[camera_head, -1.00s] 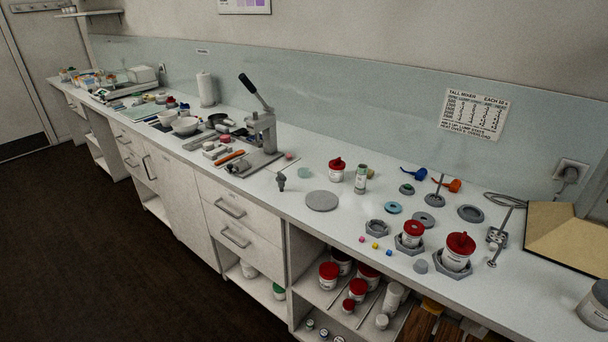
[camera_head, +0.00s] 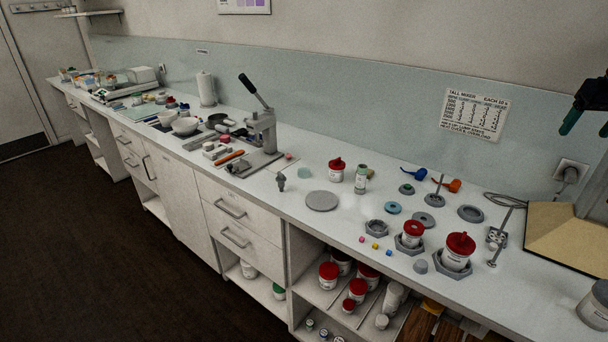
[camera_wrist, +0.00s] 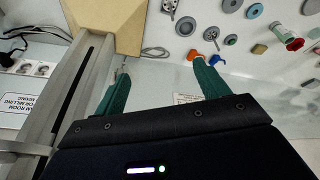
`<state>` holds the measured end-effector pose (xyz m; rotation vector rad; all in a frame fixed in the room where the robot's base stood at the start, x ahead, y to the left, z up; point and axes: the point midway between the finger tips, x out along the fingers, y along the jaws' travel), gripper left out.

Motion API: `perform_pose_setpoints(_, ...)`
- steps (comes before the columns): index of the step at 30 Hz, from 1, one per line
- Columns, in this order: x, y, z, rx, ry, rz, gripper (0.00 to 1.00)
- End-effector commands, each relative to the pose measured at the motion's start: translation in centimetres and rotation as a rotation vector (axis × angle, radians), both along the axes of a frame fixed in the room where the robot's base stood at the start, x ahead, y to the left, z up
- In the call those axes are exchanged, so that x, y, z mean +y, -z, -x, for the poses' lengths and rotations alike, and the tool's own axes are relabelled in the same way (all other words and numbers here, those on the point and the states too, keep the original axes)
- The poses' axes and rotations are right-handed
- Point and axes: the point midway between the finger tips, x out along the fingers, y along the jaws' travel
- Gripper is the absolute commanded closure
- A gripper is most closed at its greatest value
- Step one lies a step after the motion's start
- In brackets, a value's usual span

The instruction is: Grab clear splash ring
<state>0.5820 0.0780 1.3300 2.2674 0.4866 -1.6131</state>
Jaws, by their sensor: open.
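I cannot pick out a clear splash ring with certainty. A pale, see-through piece (camera_head: 305,173) sits on the counter near the lever press, too small to identify. A light-blue ring (camera_head: 393,208) lies flat among grey discs on the right part of the counter. My gripper (camera_head: 588,126) hangs at the upper right of the head view, above the counter. In the wrist view, its green fingers (camera_wrist: 160,66) are spread wide with nothing between them.
Red-lidded jars (camera_head: 457,251) in grey hexagonal holders stand near the counter's front edge. A tan board (camera_head: 568,240) lies at the right. Orange (camera_head: 453,186) and blue (camera_head: 414,173) scoops lie near the backsplash. A lever press (camera_head: 262,130) stands left of centre.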

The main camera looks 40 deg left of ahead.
Motion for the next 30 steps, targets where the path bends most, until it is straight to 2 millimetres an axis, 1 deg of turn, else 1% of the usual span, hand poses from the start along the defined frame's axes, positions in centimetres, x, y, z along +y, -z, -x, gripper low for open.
perform_pose_setpoints(1, 1.8, -0.2, -1.3, 0.006, -0.033, 0.005, 0.26)
perform_pose_setpoints(5, 6.1, -0.5, -4.2, 0.018, -0.112, 0.015, 0.26)
perform_pose_setpoints(6, 7.5, -0.5, -5.0, 0.02, -0.137, 0.019, 0.26)
perform_pose_setpoints(8, 9.7, -0.5, -6.2, 0.023, -0.174, 0.023, 0.26)
perform_pose_setpoints(9, 11.2, -0.4, -6.9, 0.028, -0.198, 0.027, 0.26)
perform_pose_setpoints(11, 13.5, -0.3, -8.0, 0.031, -0.235, 0.031, 0.26)
perform_pose_setpoints(12, 15.1, -0.2, -8.6, 0.035, -0.259, 0.035, 0.26)
perform_pose_setpoints(14, 17.5, 0.1, -9.5, 0.038, -0.296, 0.038, 0.26)
perform_pose_setpoints(15, 19.1, 0.3, -10.0, 0.042, -0.32, 0.041, 0.26)
perform_pose_setpoints(17, 21.6, 0.7, -10.8, 0.045, -0.356, 0.045, 0.26)
perform_pose_setpoints(18, 23.3, 1.1, -11.2, 0.048, -0.382, 0.048, 0.26)
perform_pose_setpoints(20, 25.8, 1.6, -11.7, 0.054, -0.417, 0.052, 0.26)
perform_pose_setpoints(21, 27.5, 2.0, -12.1, 0.056, -0.441, 0.054, 0.26)
perform_pose_setpoints(23, 30.1, 2.8, -12.4, 0.061, -0.478, 0.059, 0.26)
perform_pose_setpoints(24, 31.9, 3.2, -12.6, 0.063, -0.5, 0.061, 0.26)
perform_pose_setpoints(26, 34.5, 4.1, -12.8, 0.068, -0.536, 0.064, 0.26)
perform_pose_setpoints(27, 36.3, 4.6, -12.8, 0.07, -0.56, 0.067, 0.26)
perform_pose_setpoints(29, 38.9, 5.6, -12.8, 0.076, -0.596, 0.071, 0.26)
perform_pose_setpoints(30, 40.7, 6.3, -12.7, 0.079, -0.62, 0.073, 0.26)
